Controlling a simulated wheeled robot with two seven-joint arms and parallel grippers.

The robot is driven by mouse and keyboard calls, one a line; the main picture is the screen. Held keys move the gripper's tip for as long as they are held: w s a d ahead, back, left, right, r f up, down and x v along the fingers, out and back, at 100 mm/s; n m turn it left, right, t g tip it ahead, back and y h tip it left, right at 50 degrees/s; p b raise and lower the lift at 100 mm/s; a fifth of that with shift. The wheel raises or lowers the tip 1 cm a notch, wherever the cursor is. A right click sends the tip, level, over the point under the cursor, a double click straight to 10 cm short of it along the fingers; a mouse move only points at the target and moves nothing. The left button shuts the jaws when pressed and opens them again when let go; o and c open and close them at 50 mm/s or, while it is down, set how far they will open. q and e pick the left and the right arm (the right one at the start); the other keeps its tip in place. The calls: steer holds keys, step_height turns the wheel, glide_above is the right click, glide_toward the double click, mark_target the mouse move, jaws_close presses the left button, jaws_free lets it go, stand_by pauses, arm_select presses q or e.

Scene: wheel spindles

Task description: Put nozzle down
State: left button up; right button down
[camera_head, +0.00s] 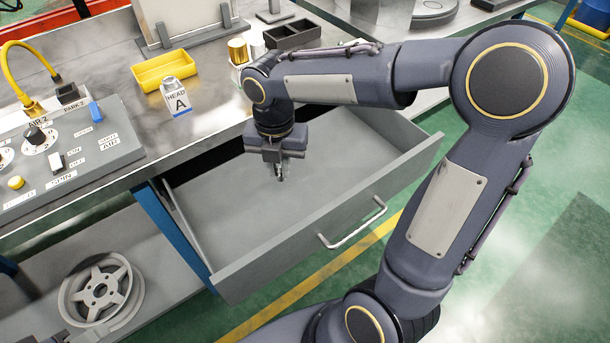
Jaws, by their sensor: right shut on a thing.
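My right gripper (279,166) points down inside the open grey drawer (235,225). It is shut on a small dark metallic piece, likely the nozzle (281,174), of which only the lower end shows below the fingers. I cannot tell whether the piece touches the drawer floor. The drawer is pulled out under the metal workbench and looks otherwise empty. My left gripper is not in view.
A control panel (65,155) lies at left. A wheel (101,292) sits on the lower shelf.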

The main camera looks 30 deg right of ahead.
steer(key=w+d+f, duration=0.1)
steer(key=d+f, duration=0.1)
steer(key=d, duration=0.1)
steer(key=w+d+f+b, duration=0.1)
steer(key=d+f, duration=0.2)
steer(key=d, duration=0.1)
steer(key=w+d+f+b, duration=0.1)
steer(key=w+d+f, duration=0.1)
steer(key=d+f, duration=0.1)
steer(key=shift+w+d+f, duration=0.1)
steer(key=shift+d, duration=0.2)
steer(key=shift+d+f, duration=0.15)
steer(key=shift+f, duration=0.05)
steer(key=shift+w+d+f+b, duration=0.1)
steer(key=shift+f+b, duration=0.15)
steer(key=shift+f, duration=0.65)
steer(key=shift+w+d+f+b, duration=0.1)
steer(key=shift+f+b, duration=0.15)
steer(key=shift+f, duration=0.65)
steer(key=shift+s, duration=0.1)
steer(key=shift+f, duration=0.2)
steer(key=c, duration=1.4)
jaws_free()
steer(key=shift+c, duration=0.2)
steer(key=shift+r, duration=0.1)
